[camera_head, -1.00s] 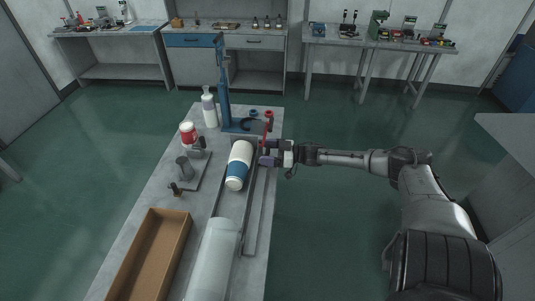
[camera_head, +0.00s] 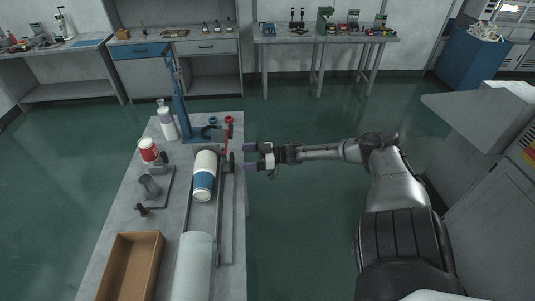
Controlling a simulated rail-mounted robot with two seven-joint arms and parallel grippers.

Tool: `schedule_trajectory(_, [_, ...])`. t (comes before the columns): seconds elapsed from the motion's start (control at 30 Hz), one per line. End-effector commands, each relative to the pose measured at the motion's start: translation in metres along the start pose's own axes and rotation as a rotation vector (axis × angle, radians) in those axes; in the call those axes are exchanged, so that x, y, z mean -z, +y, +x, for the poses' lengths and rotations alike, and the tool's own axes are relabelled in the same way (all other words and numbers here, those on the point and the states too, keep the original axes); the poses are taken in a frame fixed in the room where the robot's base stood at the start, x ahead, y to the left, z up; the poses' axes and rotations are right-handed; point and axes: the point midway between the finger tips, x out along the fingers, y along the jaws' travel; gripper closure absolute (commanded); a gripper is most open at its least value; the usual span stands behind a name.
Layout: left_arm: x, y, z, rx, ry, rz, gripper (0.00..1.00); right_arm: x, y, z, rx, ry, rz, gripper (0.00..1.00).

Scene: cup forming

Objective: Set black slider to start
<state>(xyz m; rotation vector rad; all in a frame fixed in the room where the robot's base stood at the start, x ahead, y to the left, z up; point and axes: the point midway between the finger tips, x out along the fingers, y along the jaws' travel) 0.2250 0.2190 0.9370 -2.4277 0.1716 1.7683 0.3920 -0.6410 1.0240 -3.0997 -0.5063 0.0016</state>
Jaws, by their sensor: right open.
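A small black slider (camera_head: 229,164) appears to sit on the rail (camera_head: 226,215) along the right side of the table, near the foot of a red lever (camera_head: 226,138). It is small and its exact shape is hard to make out. A white and blue cup (camera_head: 204,178) lies on its side just left of it. My right gripper (camera_head: 250,158) is open and empty, just right of the slider and the table's edge, its fingers pointing left. A small gap shows between the fingertips and the slider. My left gripper is out of view.
A blue press (camera_head: 180,105) stands at the table's far end, beside a white bottle (camera_head: 166,124). A red and white cup (camera_head: 148,150), a brown box (camera_head: 131,268) and a clear cylinder (camera_head: 194,265) are on the table. The floor right of the table is free.

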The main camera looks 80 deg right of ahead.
Motion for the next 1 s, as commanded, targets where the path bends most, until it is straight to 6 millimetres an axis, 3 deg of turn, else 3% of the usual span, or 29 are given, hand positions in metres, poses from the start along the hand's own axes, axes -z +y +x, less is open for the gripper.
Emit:
schedule_trajectory(0.2, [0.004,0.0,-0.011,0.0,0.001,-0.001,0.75,0.0,0.0,-0.041,-0.003,-0.004,0.002,0.1])
schedule_trajectory(0.4, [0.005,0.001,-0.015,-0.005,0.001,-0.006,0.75,0.0,0.0,-0.066,-0.002,-0.002,0.001,0.1])
schedule_trajectory(0.63, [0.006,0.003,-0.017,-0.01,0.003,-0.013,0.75,-0.001,0.0,-0.077,-0.001,-0.001,0.0,0.1])
schedule_trajectory(1.0, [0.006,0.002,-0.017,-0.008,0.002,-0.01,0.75,-0.001,0.0,-0.077,-0.001,-0.001,0.0,0.1])
